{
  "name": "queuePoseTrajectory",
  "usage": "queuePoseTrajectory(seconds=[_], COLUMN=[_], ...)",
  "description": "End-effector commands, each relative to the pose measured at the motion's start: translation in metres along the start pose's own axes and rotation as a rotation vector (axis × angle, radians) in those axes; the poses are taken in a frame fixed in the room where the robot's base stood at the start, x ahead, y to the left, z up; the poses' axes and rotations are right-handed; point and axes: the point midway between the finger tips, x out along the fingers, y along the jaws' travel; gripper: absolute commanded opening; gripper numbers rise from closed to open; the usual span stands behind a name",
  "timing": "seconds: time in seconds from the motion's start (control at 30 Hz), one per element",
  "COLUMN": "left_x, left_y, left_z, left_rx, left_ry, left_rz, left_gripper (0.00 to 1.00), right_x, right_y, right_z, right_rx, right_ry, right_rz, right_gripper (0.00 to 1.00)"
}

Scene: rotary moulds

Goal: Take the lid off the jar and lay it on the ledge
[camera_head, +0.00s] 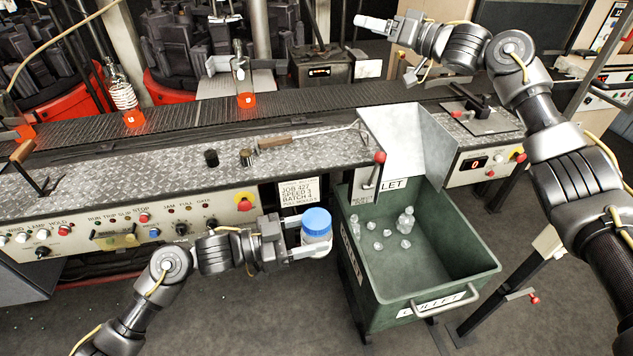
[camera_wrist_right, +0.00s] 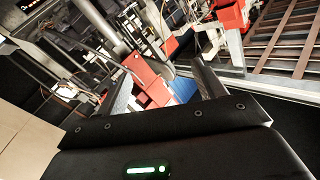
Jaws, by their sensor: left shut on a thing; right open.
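A jar (camera_head: 316,243) with a blue lid (camera_head: 316,220) is held upright in my left gripper (camera_head: 314,238), in front of the machine. The lid sits on the jar's top. The fingers close around the jar body below the lid. My right gripper (camera_head: 385,47) is open and empty, high up beyond the bin and well away from the jar. Its spread fingers also show in the right wrist view (camera_wrist_right: 165,85), with nothing between them up close. The ledge (camera_head: 318,158) is the diamond-plate top along the machine's front.
Orange-hot bottles stand on the conveyor (camera_head: 180,117).

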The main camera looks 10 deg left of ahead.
Motion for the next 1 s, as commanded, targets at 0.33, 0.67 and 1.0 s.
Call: queuePoseTrajectory(seconds=[0.33, 0.67, 1.0], left_x=[0.000, 0.000, 0.000], left_y=[0.000, 0.000, 0.000], left_z=[0.000, 0.000, 0.000], left_rx=[0.000, 0.000, 0.000], left_ry=[0.001, 0.001, 0.001], left_rz=[0.000, 0.000, 0.000], left_gripper=[0.00, 0.00, 0.00], right_x=[0.057, 0.024, -0.066], right_y=[-0.158, -0.255, -0.237], right_z=[0.077, 0.208, 0.271], right_rx=[0.018, 0.005, -0.035], right_ry=[-0.424, -1.059, -1.488], right_rz=[-0.215, -0.104, 0.399], right_gripper=[0.69, 0.69, 0.69])
